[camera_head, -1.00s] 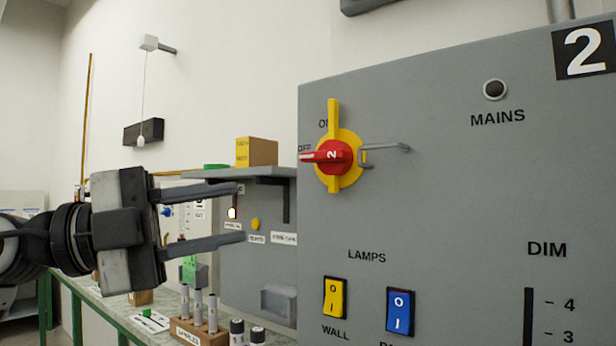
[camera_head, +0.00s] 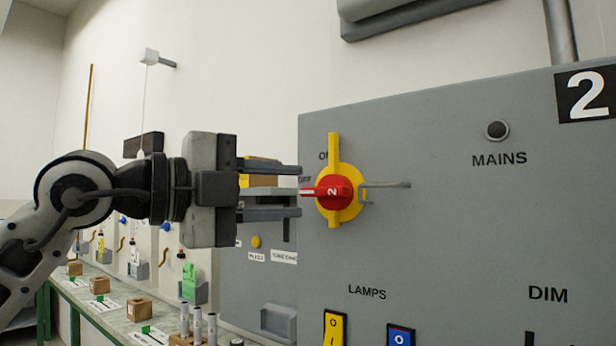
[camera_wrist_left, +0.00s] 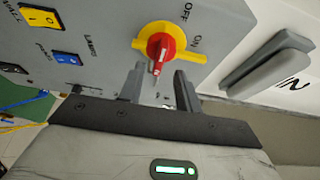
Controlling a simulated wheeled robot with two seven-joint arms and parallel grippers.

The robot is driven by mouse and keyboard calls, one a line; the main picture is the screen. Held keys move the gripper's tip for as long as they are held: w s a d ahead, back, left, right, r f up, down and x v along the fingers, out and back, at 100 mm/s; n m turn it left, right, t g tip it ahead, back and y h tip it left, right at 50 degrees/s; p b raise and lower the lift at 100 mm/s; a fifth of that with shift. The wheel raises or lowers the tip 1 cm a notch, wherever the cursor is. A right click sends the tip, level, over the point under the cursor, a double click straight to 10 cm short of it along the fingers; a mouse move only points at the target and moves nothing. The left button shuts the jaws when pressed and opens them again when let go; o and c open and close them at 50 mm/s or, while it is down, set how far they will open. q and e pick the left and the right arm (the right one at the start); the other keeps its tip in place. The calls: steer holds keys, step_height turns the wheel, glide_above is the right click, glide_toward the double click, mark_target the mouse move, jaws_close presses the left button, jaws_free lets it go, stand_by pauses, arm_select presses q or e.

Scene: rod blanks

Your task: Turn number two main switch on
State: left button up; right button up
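The MAINS lamp (camera_head: 497,130) looks dark. My left gripper (camera_head: 298,191) is open, just left of the handle, its fingers pointing at the panel. In the left wrist view, the red handle (camera_wrist_left: 161,47) lies beyond and between the spread fingertips (camera_wrist_left: 159,80). I cannot tell whether a finger touches it. My right gripper is not in view.
A bent metal bar (camera_head: 387,184) sticks out right of the switch. Yellow (camera_head: 334,328) and blue (camera_head: 401,335) rocker switches sit below. A bench (camera_head: 118,302) with small boxes and rods runs along the left. Free space lies in front of the panel.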

mark_target(316, 192)
arm_select(q)
steer(key=p+x, duration=0.1)
steer(key=x, duration=0.2)
steer(key=shift+w+d+r, duration=0.1)
steer(key=shift+d, duration=0.15)
steer(key=shift+w+d, duration=0.15)
steer(key=shift+d, duration=0.1)
jaws_close()
steer(key=shift+a, duration=0.15)
